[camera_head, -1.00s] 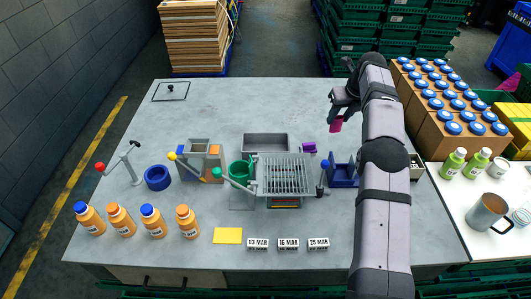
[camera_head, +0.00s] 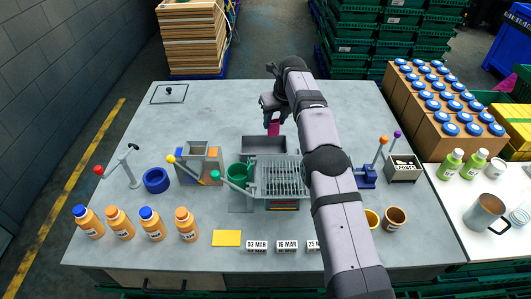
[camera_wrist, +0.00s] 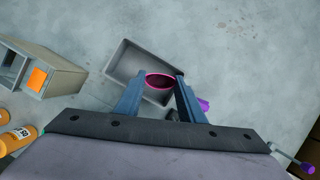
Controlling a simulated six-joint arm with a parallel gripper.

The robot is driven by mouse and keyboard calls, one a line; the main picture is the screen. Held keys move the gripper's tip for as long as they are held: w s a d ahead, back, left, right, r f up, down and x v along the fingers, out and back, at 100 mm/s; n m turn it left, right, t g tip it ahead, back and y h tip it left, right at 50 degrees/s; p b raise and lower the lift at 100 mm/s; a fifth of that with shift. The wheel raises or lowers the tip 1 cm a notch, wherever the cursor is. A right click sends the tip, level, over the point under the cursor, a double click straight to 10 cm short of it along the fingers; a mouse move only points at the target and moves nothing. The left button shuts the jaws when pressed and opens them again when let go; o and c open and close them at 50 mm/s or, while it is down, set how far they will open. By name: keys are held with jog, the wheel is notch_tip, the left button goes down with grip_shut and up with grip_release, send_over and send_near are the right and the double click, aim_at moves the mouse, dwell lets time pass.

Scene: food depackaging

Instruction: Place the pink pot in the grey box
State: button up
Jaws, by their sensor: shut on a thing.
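The pink pot (camera_head: 273,128) is held in my gripper (camera_head: 272,112), which is shut on it. In the wrist view the pot (camera_wrist: 160,81) shows as a dark opening with a pink rim between the two fingers (camera_wrist: 160,88). The grey box (camera_head: 250,144) is an open, shallow, rectangular tray on the table. In the head view the pot is above the box's back right part. In the wrist view the pot overlaps the box (camera_wrist: 120,65), near its right side. The part of the box behind the pot and fingers is hidden.

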aim_at(275, 130)
notch_tip(275, 130, down, 5)
jog(key=shift+f+p, duration=0.75)
jog(key=shift+f, duration=1.65)
jog(key=shift+f, duration=0.2)
jog(key=o, duration=0.9)
jog(key=shift+o, duration=0.2)
jog(key=shift+r, duration=0.15)
jog(key=b+v, duration=0.4)
jog(key=v, duration=0.8)
